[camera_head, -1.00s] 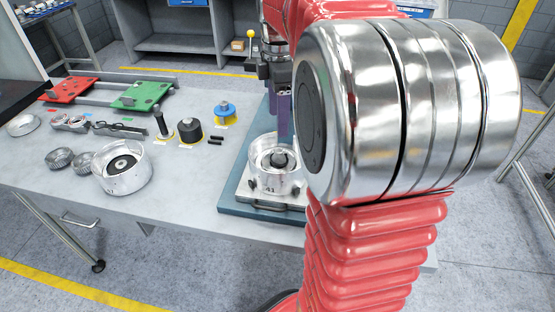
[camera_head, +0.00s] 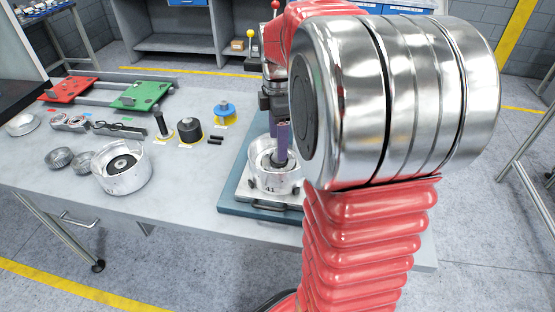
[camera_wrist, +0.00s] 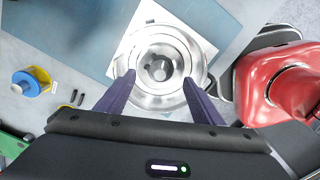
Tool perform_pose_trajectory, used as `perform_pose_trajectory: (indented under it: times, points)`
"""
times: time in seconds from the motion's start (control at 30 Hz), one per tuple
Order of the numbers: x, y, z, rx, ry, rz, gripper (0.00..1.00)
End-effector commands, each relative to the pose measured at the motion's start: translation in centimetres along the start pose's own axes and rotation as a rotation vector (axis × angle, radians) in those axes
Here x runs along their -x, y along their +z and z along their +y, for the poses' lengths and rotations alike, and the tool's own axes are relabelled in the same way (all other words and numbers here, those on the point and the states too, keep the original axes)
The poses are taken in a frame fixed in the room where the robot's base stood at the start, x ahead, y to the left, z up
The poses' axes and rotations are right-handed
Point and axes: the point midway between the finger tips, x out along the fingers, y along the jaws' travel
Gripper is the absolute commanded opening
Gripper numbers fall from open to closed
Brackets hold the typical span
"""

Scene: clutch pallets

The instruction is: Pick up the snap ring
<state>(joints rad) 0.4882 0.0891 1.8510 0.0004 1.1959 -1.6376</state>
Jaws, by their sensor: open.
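A silver metal drum (camera_head: 273,185) stands on a white plate on a blue-grey board (camera_head: 235,209), near the front right of the table. In the wrist view the drum (camera_wrist: 145,100) shows from above as several concentric rings around a dark centre. I cannot make out the snap ring as a separate part; one of these rings may be it. My gripper (camera_wrist: 160,78) is open, its two purple fingers spread over the drum with its centre between them. In the head view the fingers (camera_head: 283,140) point down close above the drum; whether they touch it is unclear.
Another metal drum (camera_head: 122,168) stands on the left. Behind are a black cylinder (camera_head: 190,131), a blue-and-yellow part (camera_head: 224,111) and red (camera_head: 67,89) and green (camera_head: 143,96) plates. Bare table lies between the left drum and the board.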

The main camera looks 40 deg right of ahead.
Motion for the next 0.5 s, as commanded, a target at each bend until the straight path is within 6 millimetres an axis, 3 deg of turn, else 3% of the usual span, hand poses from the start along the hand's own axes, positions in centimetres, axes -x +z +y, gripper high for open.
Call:
perform_pose_trajectory:
  times: [0.3, 0.5]
  points:
    - [-4.0, 0.1, -0.2, 0.000, -0.002, 0.000, 0.61]
    - [-4.5, 0.1, -0.2, 0.000, 0.000, 0.000, 0.61]
